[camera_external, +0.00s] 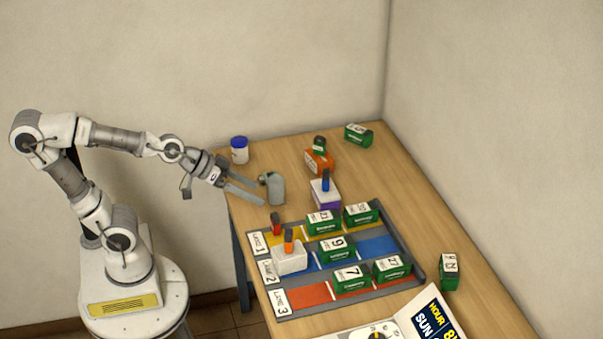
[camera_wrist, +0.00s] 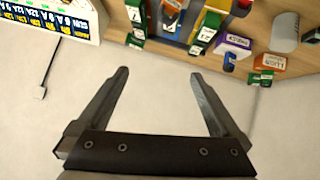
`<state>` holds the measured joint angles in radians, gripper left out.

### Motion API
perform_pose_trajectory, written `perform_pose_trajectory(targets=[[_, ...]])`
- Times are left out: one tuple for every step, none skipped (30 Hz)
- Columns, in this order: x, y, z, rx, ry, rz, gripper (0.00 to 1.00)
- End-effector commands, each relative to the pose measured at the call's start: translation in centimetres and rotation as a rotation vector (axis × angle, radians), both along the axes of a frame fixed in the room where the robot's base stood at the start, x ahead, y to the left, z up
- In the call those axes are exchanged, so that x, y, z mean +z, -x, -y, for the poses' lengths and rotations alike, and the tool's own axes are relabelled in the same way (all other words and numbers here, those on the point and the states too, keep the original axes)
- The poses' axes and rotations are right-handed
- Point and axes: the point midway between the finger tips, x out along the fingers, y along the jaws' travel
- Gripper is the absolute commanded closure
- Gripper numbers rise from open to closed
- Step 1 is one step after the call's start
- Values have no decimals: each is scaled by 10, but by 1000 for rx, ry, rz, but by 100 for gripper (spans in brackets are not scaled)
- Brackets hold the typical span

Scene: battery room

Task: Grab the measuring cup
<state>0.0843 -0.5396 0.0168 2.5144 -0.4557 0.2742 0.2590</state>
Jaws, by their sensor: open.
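The measuring cup (camera_external: 276,190) looks like a grey cup with a small handle or spout on its upper left. It stands on the wooden table behind the lane board. My gripper (camera_external: 262,194) is open and empty, and its fingertips appear just left of the cup in the external view. In the wrist view, a grey cylinder that looks like the cup (camera_wrist: 285,32) is at the upper right, outside the open fingers of my gripper (camera_wrist: 160,75). The cup is not between the fingers.
A blue-lidded jar (camera_external: 239,150) stands at the table's left edge. Orange (camera_external: 318,162) and purple-white (camera_external: 325,194) blocks with upright tabs stand right of the cup. The lane board (camera_external: 318,290) holds several green boxes and a white block (camera_external: 289,259). A calendar panel (camera_external: 432,318) is in front.

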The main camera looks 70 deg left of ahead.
Motion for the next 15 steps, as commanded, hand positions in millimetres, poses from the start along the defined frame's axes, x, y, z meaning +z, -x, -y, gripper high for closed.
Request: perform_pose_trajectory(targets=[[-18,-14,-1,31,16,40,0],[-21,-22,-3,55,25,68,0],[-26,-33,-8,93,31,104,0],[-30,-39,-12,123,32,130,0],[-35,-46,-17,155,31,153,0],[-42,-54,-25,203,27,181,0],[-48,-59,-31,240,21,200,0],[-54,-63,-38,280,11,217,0],[-63,-67,-49,334,-6,236,0],[-70,-70,-57,376,-22,248,0],[-78,-71,-66,420,-40,258,0],[-88,-72,-78,478,-68,267,0],[-96,-71,-87,522,-91,270,0],[-103,-70,-96,564,-116,272,0],[-113,-67,-107,618,-149,271,0]])
